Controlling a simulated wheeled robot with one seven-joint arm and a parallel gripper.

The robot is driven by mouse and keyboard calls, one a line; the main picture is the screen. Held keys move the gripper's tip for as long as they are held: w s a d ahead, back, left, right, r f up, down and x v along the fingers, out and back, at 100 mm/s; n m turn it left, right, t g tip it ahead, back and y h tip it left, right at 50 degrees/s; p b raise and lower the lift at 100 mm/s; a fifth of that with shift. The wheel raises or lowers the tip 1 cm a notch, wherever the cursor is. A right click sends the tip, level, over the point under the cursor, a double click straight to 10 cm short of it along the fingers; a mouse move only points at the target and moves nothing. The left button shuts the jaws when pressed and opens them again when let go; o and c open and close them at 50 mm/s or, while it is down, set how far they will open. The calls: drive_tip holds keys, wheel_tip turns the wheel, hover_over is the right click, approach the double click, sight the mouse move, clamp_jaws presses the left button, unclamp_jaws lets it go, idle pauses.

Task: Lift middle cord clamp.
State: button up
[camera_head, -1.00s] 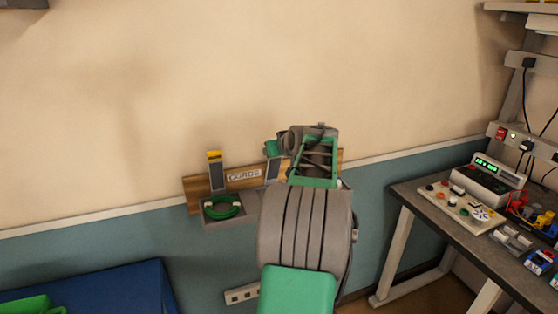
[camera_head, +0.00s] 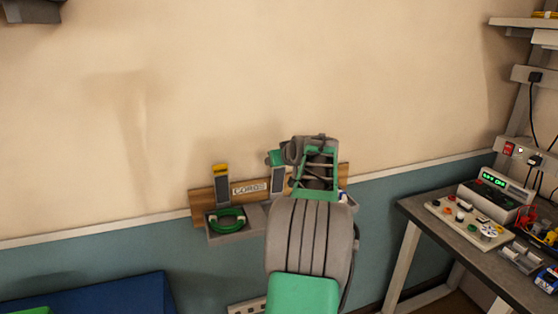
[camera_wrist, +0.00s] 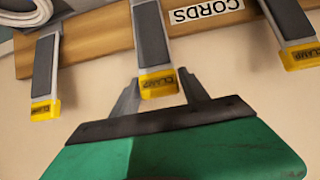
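The wooden cord rack (camera_head: 204,198) is on the wall, with a CORDS label (camera_head: 249,187). In the wrist view, three grey clamps with yellow ends show upside down. The middle clamp (camera_wrist: 151,40) has its yellow end between the two fingers of my gripper (camera_wrist: 158,85). The fingers stand apart, one on each side of it; whether they touch it I cannot tell. In the head view, the middle clamp (camera_head: 278,182) shows only its grey shaft, its top hidden by my gripper. The left clamp (camera_head: 222,188) stands upright. The right clamp (camera_wrist: 45,80) shows only in the wrist view.
A green coiled cord (camera_head: 227,219) lies in the grey tray below the left clamp. A pale coiled cord (camera_wrist: 25,12) is by the right clamp. A workbench (camera_head: 440,232) with instruments stands at the right. A blue surface (camera_head: 110,295) is at the lower left.

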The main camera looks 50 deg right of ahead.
drive_tip(key=shift+o, duration=1.2)
drive_tip(key=shift+s+r, duration=0.1)
drive_tip(key=b+v, duration=0.2)
drive_tip(key=v, duration=0.5)
drive_tip(key=shift+s+a+r, duration=0.2)
drive_tip(key=shift+s, duration=0.05)
